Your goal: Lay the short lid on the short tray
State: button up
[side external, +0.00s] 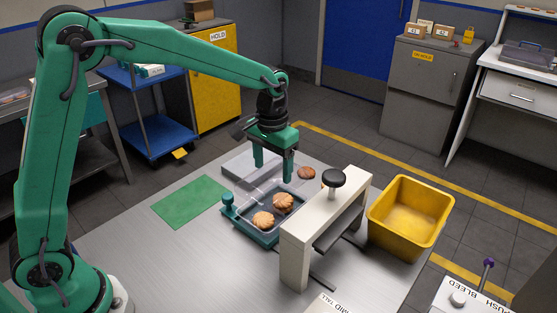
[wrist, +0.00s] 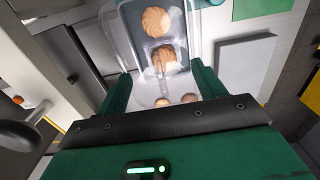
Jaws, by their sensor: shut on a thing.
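The short tray (side external: 243,230) is teal and lies on the steel table, left of the cream bridge, with two biscuits (side external: 263,219) showing in it. My gripper (side external: 273,178) points down over its far end. The short lid (wrist: 147,88) is clear and shows faintly between the two fingers in the wrist view. My gripper is shut on it. Its outline is hard to make out in the side view, and I cannot tell whether it touches the tray. The biscuits (wrist: 163,57) also show in the wrist view, beyond the fingertips.
A cream bridge (side external: 296,252) with a black knob (side external: 334,178) stands close to the tray's right. A grey slab (side external: 237,164) lies behind the tray; a green mat (side external: 189,201) lies left. A loose biscuit (side external: 306,172) lies beyond the gripper. A yellow bin (side external: 430,240) stands right.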

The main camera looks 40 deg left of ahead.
jog(key=shift+f, duration=0.2)
jog(key=shift+f, duration=3.1)
jog(key=shift+f, duration=0.45)
jog(key=o, duration=1)
jog(key=shift+r, duration=0.1)
jog(key=shift+r, duration=3.8)
